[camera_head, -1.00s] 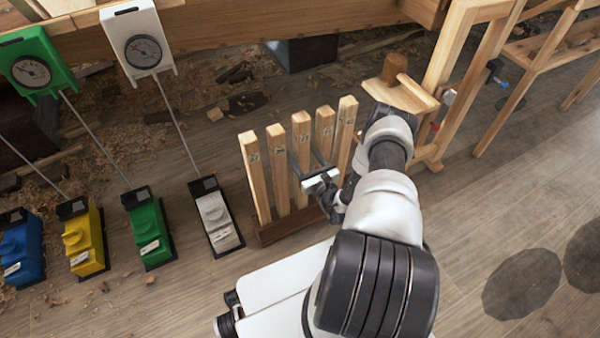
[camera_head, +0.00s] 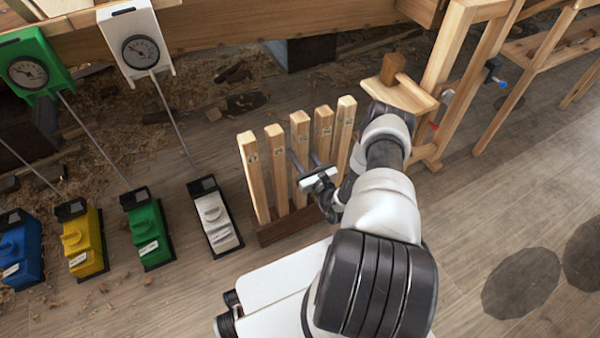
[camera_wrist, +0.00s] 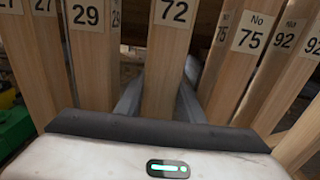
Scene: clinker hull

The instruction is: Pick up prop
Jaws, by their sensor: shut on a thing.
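Several pale wooden props stand upright in a row in a dark wooden rack (camera_head: 285,228). The middle prop (camera_head: 299,128) carries a label reading 72 and shows in the wrist view (camera_wrist: 165,72). My gripper (camera_head: 304,158) is shut on this middle prop, with one finger on each side of it; the fingers also flank it in the wrist view (camera_wrist: 160,98). Props labelled 29 (camera_wrist: 92,65) and 27 stand to its left, and 75 (camera_wrist: 240,70) and 92 (camera_wrist: 290,85) to its right. The lower part of the held prop is partly hidden by my gripper.
Close neighbouring props flank my fingers. Left of the rack are white (camera_head: 215,220), green (camera_head: 149,235), yellow (camera_head: 84,245) and blue (camera_head: 20,250) devices with rods. A wooden stand with a mallet-like block (camera_head: 393,66) is at the right.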

